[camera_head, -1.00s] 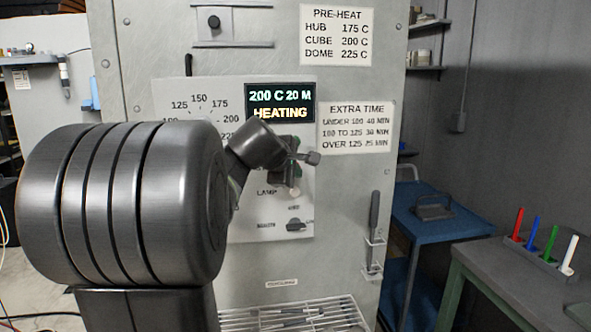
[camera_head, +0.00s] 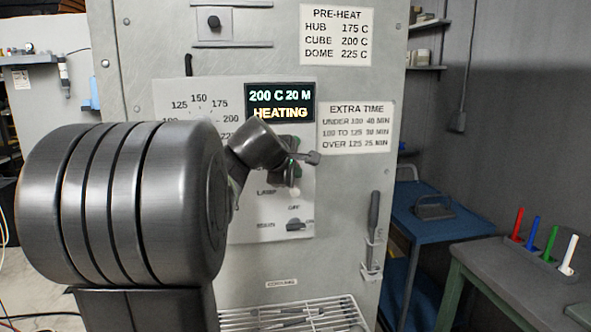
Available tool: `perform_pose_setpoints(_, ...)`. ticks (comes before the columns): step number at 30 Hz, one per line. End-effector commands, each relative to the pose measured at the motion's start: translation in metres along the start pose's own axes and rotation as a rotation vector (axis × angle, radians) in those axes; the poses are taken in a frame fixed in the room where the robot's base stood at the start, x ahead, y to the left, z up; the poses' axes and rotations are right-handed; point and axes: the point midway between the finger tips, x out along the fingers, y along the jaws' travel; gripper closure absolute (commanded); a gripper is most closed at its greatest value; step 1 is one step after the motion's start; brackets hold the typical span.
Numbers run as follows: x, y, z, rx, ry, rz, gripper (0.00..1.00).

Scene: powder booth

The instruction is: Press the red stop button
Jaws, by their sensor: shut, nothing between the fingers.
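The control panel (camera_head: 270,215) is on the front of the grey oven. No red stop button shows; my arm covers part of the panel. My gripper (camera_head: 290,174) is at the far end of my dark wrist, in front of the panel's right part. It looks shut and empty, but it is small and partly hidden. A bit of green shows beside it, and a pale round lamp (camera_head: 295,192) sits just below it. I cannot tell whether the gripper touches the panel. The display (camera_head: 280,102) above reads 200 C 20 M, HEATING.
A dark rotary switch (camera_head: 296,224) sits low on the panel. A door handle (camera_head: 373,230) stands to its right. A wire rack (camera_head: 300,317) juts out below. At right are a blue cart (camera_head: 440,222) and a bench (camera_head: 510,280) with coloured sticks.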

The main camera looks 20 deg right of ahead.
Motion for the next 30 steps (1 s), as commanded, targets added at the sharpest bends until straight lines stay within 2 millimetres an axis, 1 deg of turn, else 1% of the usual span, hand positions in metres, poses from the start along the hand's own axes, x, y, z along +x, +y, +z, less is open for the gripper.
perform_pose_setpoints(14,0.0,0.0,-0.0001,0.0,0.0,0.0,1.0)
perform_pose_setpoints(30,0.0057,0.0045,-0.0044,0.0,0.0,0.0,1.0)
